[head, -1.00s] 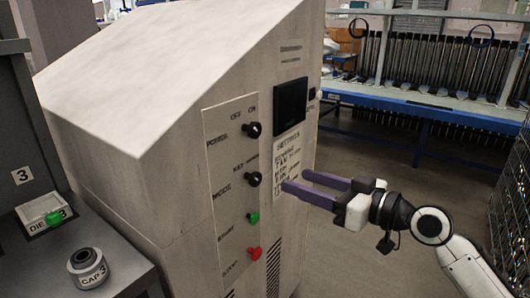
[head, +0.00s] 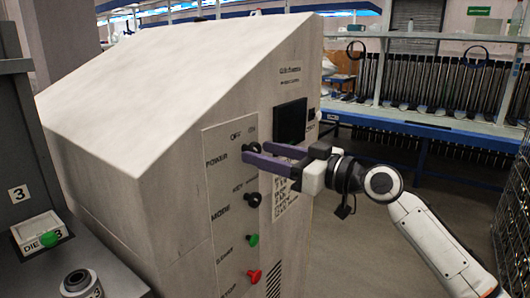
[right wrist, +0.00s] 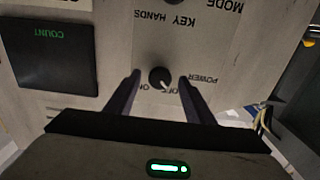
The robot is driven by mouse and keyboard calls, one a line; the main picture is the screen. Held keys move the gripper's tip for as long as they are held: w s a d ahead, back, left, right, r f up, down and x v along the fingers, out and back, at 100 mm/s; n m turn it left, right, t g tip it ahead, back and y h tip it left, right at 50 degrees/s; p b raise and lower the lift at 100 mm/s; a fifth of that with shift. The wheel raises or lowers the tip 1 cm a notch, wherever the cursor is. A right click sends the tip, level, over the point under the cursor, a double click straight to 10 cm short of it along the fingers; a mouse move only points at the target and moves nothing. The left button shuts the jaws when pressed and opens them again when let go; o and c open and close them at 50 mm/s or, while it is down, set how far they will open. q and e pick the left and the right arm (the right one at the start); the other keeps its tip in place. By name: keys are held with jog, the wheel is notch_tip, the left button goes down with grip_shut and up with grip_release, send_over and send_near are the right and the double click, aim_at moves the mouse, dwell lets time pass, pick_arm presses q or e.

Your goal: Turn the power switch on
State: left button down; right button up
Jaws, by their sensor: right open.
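The power switch is a round black knob on the light panel of the grey machine (head: 150,100). In the right wrist view the power knob (right wrist: 160,77) shows upside down, its light pointer mark toward the OFF label. My right gripper (head: 254,152) is open, its purple fingers reaching to the panel at the knob, which they partly hide in the head view. In the right wrist view its fingers (right wrist: 158,76) lie one on each side of the knob, with a gap showing on both sides. My left gripper is not in view.
Below on the panel are the black mode knob (head: 253,200), a green button (head: 253,240) and a red button (head: 254,276). A dark screen (head: 291,121) is just right of the panel. A grey bench with a die box (head: 40,233) stands at the left.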

jog(key=shift+w+a, duration=0.1)
jog(key=shift+a, duration=0.1)
jog(key=c, duration=1)
jog(key=shift+c, duration=0.2)
